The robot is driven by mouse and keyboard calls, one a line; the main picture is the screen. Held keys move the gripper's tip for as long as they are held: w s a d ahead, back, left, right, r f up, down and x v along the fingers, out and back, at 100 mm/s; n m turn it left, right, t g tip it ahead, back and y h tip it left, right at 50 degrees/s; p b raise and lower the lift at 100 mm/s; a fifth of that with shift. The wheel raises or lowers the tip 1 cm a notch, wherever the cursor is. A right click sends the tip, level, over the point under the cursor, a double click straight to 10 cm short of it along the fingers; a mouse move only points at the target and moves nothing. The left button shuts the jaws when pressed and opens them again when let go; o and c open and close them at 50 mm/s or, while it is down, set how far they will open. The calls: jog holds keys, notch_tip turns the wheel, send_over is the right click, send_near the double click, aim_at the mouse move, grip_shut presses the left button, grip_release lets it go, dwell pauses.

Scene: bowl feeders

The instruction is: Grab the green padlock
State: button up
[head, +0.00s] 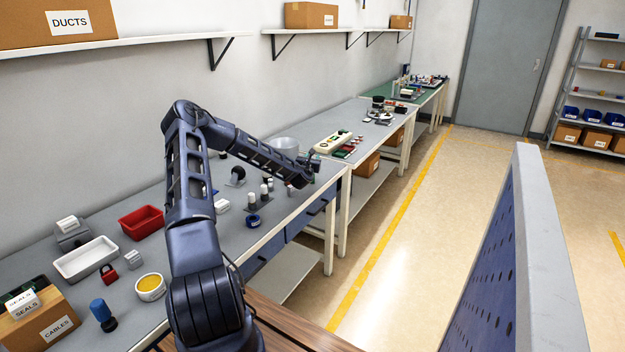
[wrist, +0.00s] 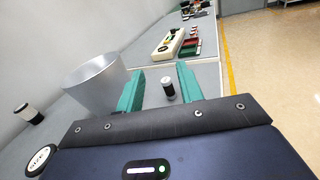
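I cannot make out a green padlock in either view. A red padlock (head: 108,273) stands on the near bench, beside a small grey block-like item (head: 135,260) that may be another padlock. My gripper (head: 308,168) is far from them, over the far right end of the near bench. In the wrist view my gripper (wrist: 160,72) has its two green fingers apart, with nothing held. A small black-and-white cylinder (wrist: 168,88) shows between the fingers, apart from them.
A metal bowl (wrist: 96,84) stands left of the fingers. A blue pegboard panel (head: 500,270) stands at right.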

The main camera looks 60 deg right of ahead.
jog(key=shift+s+d+f, duration=0.1)
jog(key=shift+f, duration=1.4)
notch_tip(320, 180, down, 4)
jog(key=shift+r, duration=0.1)
jog(key=shift+x, duration=1)
jog(key=shift+w+d, duration=0.25)
jog(key=shift+d, duration=0.2)
jog(key=shift+c, duration=0.3)
grip_shut()
